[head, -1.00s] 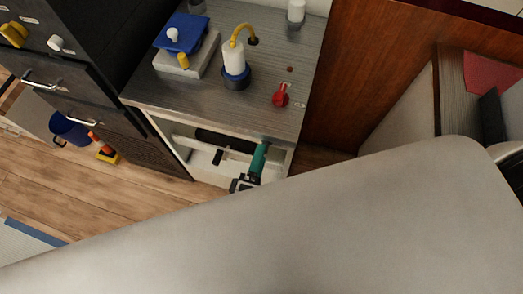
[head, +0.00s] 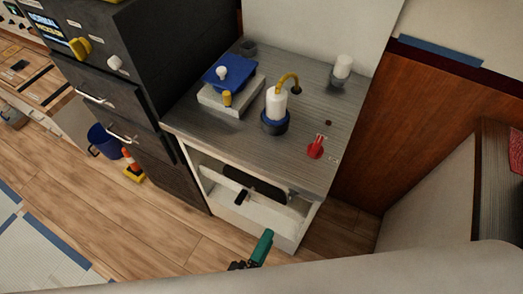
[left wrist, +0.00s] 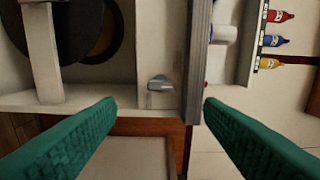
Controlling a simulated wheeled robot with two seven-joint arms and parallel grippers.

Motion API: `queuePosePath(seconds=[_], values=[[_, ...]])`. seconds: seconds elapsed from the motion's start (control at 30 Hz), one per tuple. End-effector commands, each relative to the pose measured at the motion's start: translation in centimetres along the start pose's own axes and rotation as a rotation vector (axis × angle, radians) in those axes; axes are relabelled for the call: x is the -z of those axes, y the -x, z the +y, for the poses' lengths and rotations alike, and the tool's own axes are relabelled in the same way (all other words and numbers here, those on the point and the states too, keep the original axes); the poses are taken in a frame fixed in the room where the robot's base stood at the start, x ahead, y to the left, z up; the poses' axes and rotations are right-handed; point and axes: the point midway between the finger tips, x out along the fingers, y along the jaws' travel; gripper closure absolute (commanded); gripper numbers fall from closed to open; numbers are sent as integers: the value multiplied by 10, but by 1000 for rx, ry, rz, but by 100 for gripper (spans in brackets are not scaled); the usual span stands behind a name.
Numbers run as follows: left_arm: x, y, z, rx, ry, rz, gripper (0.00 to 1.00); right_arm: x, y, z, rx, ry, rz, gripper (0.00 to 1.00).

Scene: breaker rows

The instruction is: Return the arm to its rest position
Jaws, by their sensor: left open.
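My left gripper (head: 262,248) shows green fingers low in the head view, in front of the open-fronted cabinet below the counter. In the left wrist view the two green fingers (left wrist: 160,103) are spread wide with nothing between them. A large pale surface, which seems to be my own arm, covers the bottom of the head view. My right gripper is not in view.
The grey counter (head: 290,157) carries a white bottle with a yellow spout (head: 275,105), a blue-topped device (head: 229,78) and a red handle (head: 316,147). Dark drawers (head: 108,92) stand left. A wooden panel (head: 400,125) stands right.

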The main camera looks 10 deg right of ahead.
Motion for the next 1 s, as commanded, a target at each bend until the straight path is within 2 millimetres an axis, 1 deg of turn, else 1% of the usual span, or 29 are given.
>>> queuePosePath(seconds=[0.17,0.27,0.37,0.47,0.5,0.57,0.6,0.67,0.7,0.77,0.8,0.87,0.9,1.0], values=[[0,0,0,-1,-1,0,38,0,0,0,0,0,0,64],[-3,-1,12,-25,-40,5,38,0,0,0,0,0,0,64],[-13,-1,50,-103,-163,21,38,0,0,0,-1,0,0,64],[-33,5,112,-244,-353,56,38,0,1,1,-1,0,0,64],[-44,11,140,-313,-437,77,38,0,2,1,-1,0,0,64],[-62,23,181,-421,-556,113,38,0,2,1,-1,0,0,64],[-74,34,207,-495,-629,141,38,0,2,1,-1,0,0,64],[-91,54,245,-609,-727,192,38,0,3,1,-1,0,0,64],[-102,70,269,-686,-786,230,38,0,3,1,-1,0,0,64],[-117,97,303,-805,-861,297,38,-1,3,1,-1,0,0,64],[-126,117,324,-883,-905,348,38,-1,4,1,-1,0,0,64],[-136,150,351,-994,-955,434,38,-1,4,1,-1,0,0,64],[-140,172,366,-1062,-978,493,38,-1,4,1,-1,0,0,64],[-142,222,393,-1200,-1005,640,38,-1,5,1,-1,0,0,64]])
